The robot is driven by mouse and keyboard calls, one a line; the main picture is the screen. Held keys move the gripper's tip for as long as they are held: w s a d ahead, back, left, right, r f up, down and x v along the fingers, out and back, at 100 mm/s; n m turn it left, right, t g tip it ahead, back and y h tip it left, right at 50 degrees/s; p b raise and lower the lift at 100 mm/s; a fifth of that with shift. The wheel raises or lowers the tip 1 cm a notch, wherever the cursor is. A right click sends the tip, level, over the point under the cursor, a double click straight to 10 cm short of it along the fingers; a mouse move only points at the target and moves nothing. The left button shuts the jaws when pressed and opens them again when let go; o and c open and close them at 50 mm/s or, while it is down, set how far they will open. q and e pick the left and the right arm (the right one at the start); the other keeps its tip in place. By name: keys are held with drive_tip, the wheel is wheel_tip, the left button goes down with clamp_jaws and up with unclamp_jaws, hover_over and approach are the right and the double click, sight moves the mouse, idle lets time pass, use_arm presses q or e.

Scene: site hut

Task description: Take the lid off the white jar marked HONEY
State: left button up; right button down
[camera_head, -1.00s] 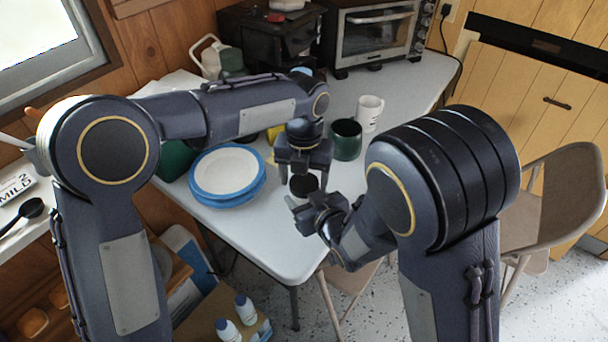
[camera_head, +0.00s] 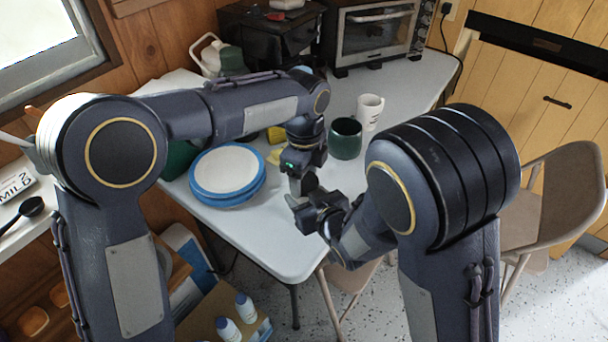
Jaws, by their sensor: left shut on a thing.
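My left gripper (camera_head: 302,180) points down over the near part of the white table and has turned so that it shows side-on. It is shut on a small dark round thing (camera_head: 311,182), which looks like a lid and is mostly hidden by the fingers. My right gripper (camera_head: 302,206) is just below and nearer to me, very close to the left one. Whether its jaws are open or shut is not clear. I cannot make out the white jar or any HONEY marking; the grippers cover that spot.
A stack of blue-rimmed plates (camera_head: 256,192) lies left of the grippers. A dark green mug (camera_head: 345,139) and a white mug (camera_head: 370,112) stand behind, to the right. A toaster oven (camera_head: 378,35) is at the back. The table's front edge is close below my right gripper.

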use_arm(q)
drive_tip(key=shift+n, duration=1)
drive_tip(key=o, duration=1.1)
